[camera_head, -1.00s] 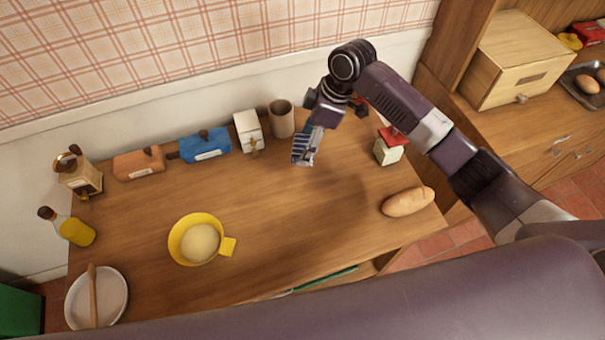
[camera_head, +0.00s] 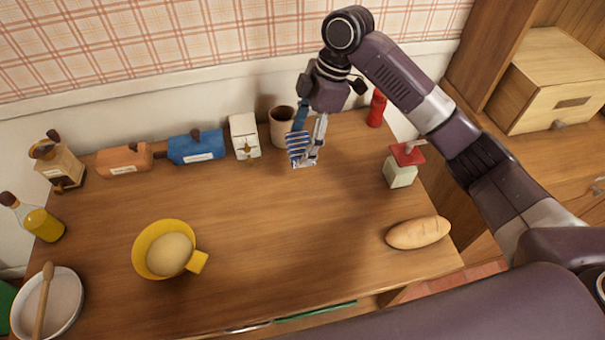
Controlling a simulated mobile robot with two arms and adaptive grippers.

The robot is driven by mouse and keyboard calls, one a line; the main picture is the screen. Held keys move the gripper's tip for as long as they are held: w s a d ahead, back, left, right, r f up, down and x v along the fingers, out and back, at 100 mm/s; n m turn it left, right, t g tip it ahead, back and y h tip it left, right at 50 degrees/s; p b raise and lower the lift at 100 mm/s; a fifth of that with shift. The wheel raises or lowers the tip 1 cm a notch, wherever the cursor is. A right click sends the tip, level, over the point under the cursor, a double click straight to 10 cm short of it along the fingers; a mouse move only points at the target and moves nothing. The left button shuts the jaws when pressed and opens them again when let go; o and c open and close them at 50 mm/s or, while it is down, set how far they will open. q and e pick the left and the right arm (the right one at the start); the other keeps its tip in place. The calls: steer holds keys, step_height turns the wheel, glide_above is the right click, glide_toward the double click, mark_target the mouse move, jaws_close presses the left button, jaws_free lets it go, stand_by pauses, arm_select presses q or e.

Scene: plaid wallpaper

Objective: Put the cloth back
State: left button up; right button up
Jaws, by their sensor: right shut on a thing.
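My right gripper (camera_head: 308,150) is above the back middle of the wooden table (camera_head: 250,230), pointing down. It is shut on a small blue-and-white striped cloth (camera_head: 297,146), which hangs at its fingers. I cannot tell exactly how far the cloth is above the table top. A brown cup (camera_head: 282,124) stands just behind and left of the cloth. A green strip, perhaps another cloth (camera_head: 315,311), shows at the table's front edge. My left gripper is not in view.
Along the back stand a grinder (camera_head: 57,165), orange box (camera_head: 123,160), blue box (camera_head: 196,147), white box (camera_head: 244,136) and red bottle (camera_head: 376,109). A red-lidded jar (camera_head: 400,170), bread (camera_head: 418,232), yellow bowl (camera_head: 150,235) and white bowl (camera_head: 62,312) also stand here. The table's middle is clear.

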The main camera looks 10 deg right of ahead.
step_height(320, 180, down, 8)
steer(key=shift+f+p, duration=0.2)
steer(key=shift+p, duration=0.1)
steer(key=shift+f, duration=2.25)
steer(key=shift+f, duration=0.15)
steer(key=o, duration=1.1)
steer(key=v, duration=1.2)
steer(key=shift+b, duration=0.35)
steer(key=shift+r, duration=0.25)
